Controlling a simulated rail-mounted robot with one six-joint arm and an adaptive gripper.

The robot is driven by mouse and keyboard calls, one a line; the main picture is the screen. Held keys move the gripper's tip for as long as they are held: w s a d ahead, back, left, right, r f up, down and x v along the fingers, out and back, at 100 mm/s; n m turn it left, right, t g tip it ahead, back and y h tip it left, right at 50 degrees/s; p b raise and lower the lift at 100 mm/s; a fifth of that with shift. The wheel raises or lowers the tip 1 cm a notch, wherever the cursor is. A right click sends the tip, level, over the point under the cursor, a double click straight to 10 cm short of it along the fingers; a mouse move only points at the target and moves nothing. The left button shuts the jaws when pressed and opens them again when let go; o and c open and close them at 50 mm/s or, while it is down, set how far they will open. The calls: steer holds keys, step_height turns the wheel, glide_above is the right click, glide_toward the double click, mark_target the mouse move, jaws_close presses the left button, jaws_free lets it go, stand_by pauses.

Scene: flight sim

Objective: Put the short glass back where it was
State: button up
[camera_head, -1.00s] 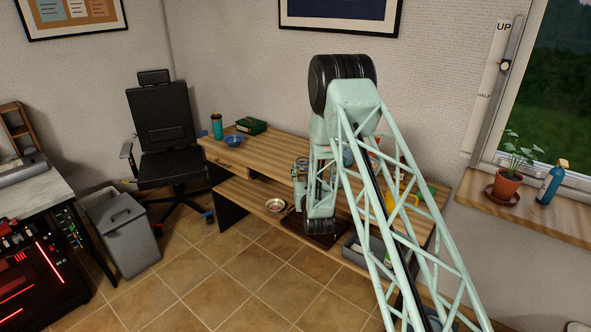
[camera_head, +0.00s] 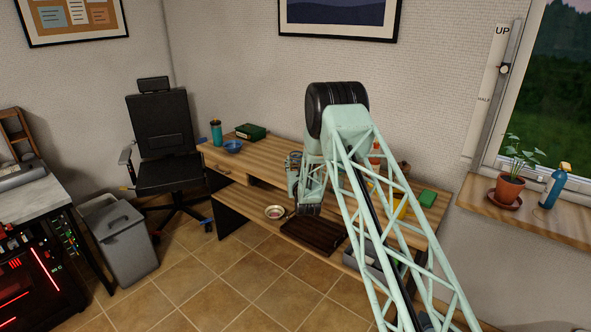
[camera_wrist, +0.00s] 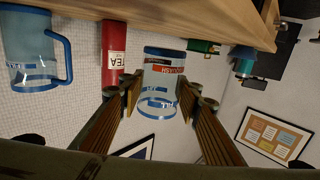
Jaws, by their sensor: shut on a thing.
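In the wrist view, which is upside down, a clear short glass (camera_wrist: 160,72) with a blue rim and blue lettering sits between the two fingers of my gripper (camera_wrist: 160,98). The fingers are shut on its sides. Its base points towards the wooden desk edge at the top of the picture.
The wrist view shows a clear blue-rimmed mug (camera_wrist: 38,50) and a red tea tin (camera_wrist: 114,48) beside the glass. The wooden desk (camera_head: 275,153) holds a blue bowl (camera_head: 233,146), teal cup (camera_head: 216,133) and green box (camera_head: 251,131).

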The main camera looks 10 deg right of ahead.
mark_target(295, 166)
steer(key=shift+w+f, duration=0.1)
steer(key=shift+w, duration=0.7)
steer(key=shift+w, duration=0.15)
steer(key=shift+w+f, duration=0.15)
steer(key=shift+w, duration=0.05)
steer(key=shift+f+b, duration=0.75)
steer(key=shift+f, duration=0.85)
steer(key=shift+f, duration=0.1)
steer(key=o, duration=1)
steer(key=shift+s, duration=0.1)
steer(key=shift+s+a+p, duration=0.2)
steer(key=shift+s+p, duration=0.35)
steer(key=shift+s, duration=2.45)
steer(key=shift+s+a+p, duration=0.15)
steer(key=shift+s+p, duration=0.4)
steer(key=shift+s, duration=2.4)
